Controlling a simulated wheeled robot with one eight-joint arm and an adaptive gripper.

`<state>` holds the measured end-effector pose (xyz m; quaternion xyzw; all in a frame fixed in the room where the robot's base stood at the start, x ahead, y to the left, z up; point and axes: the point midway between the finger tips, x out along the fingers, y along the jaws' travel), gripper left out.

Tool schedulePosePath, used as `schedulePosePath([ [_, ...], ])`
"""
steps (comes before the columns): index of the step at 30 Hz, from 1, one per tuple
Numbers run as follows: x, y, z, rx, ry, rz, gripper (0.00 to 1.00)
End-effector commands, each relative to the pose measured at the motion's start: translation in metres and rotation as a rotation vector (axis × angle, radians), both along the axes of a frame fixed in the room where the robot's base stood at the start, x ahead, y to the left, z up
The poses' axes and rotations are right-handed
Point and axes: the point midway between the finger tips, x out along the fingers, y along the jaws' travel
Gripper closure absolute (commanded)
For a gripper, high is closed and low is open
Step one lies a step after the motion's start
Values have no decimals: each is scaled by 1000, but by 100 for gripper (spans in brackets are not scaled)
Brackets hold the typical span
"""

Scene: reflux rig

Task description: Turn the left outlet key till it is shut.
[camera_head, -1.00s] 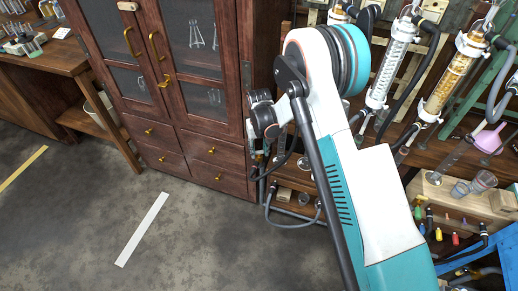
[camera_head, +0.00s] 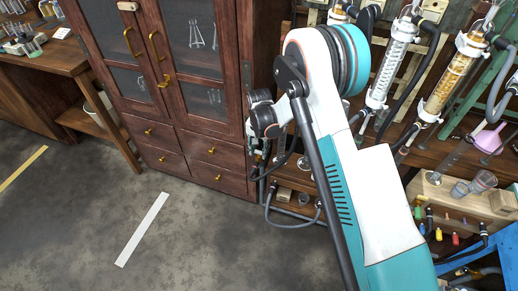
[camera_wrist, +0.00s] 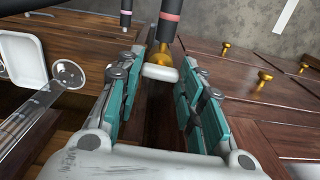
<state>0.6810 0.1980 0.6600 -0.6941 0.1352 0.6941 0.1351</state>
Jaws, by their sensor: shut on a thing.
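In the wrist view, the outlet key (camera_wrist: 160,73) is a small pale bar on a brass valve body (camera_wrist: 163,52), below a black hose end with a pink band (camera_wrist: 169,18). My gripper (camera_wrist: 161,76) reaches toward it with teal-padded fingers on either side, and the key sits between the fingertips, held by them. The bar lies roughly crosswise between the fingers. In the head view my arm covers the key and the gripper.
A second black hose end (camera_wrist: 126,14) hangs left of the key. A white tray (camera_wrist: 22,60) lies at the left. The wooden cabinet (camera_head: 195,160) with brass knobs stands close by on the right of the wrist view. Glass columns (camera_head: 393,65) stand right of my arm.

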Motion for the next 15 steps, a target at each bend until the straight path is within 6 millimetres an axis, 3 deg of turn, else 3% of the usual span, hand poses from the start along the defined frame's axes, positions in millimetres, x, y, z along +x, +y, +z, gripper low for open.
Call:
schedulePosePath([
  [13, 0, 0, 0, 0, 0, -11, 89],
  [14, 0, 0, 0, 0, 0, -10, 58],
  [15, 0, 0, 0, 0, 0, -10, 49],
])
